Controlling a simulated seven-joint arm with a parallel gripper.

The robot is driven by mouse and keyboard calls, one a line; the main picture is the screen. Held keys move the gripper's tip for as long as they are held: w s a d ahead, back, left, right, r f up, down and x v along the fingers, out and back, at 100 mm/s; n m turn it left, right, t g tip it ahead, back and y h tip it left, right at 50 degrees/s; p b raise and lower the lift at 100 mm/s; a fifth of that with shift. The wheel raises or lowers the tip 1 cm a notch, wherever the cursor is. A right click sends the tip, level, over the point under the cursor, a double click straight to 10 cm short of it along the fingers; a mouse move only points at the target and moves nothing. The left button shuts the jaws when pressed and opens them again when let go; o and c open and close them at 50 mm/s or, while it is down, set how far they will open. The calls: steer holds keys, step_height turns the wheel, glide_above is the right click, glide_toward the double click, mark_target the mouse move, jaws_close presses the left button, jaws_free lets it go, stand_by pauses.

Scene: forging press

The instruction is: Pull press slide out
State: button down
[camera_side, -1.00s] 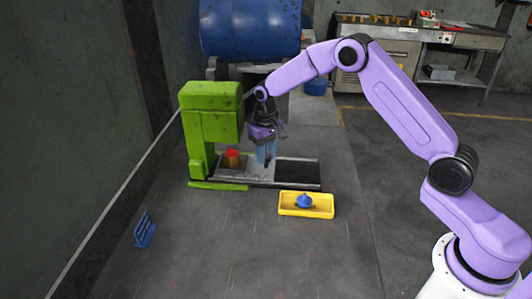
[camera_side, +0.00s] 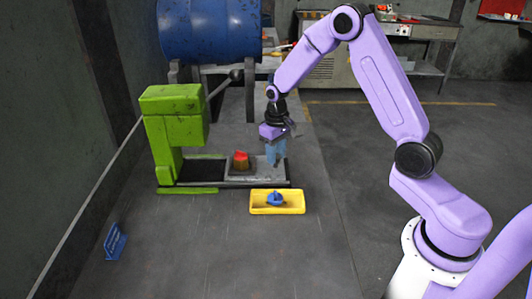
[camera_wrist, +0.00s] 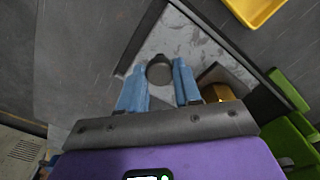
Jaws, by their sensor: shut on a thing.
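The green forging press (camera_side: 172,122) stands at left in the side view. Its light grey slide (camera_side: 258,177) is at the right end of the dark base rail, clear of the press head. A red-topped, brownish workpiece (camera_side: 240,161) sits on the slide's left part; it shows gold in the wrist view (camera_wrist: 218,92). My gripper (camera_side: 275,158) is over the slide's right part. In the wrist view (camera_wrist: 159,84), its blue fingers are shut on either side of a dark round knob (camera_wrist: 159,70) on the slide (camera_wrist: 190,38).
A yellow tray (camera_side: 299,203) holding a blue piece (camera_side: 276,198) lies in front of the rail. A blue drum (camera_side: 210,28) is behind the press, with a lever (camera_side: 222,86) beside it. A small blue sign (camera_side: 115,242) stands front left. The front floor is clear.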

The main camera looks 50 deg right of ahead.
steer(key=shift+w, duration=0.1)
steer(key=c, duration=0.8)
jaws_free()
step_height(320, 180, up, 18)
steer(key=shift+f, duration=0.25)
steer(key=shift+a, duration=0.1)
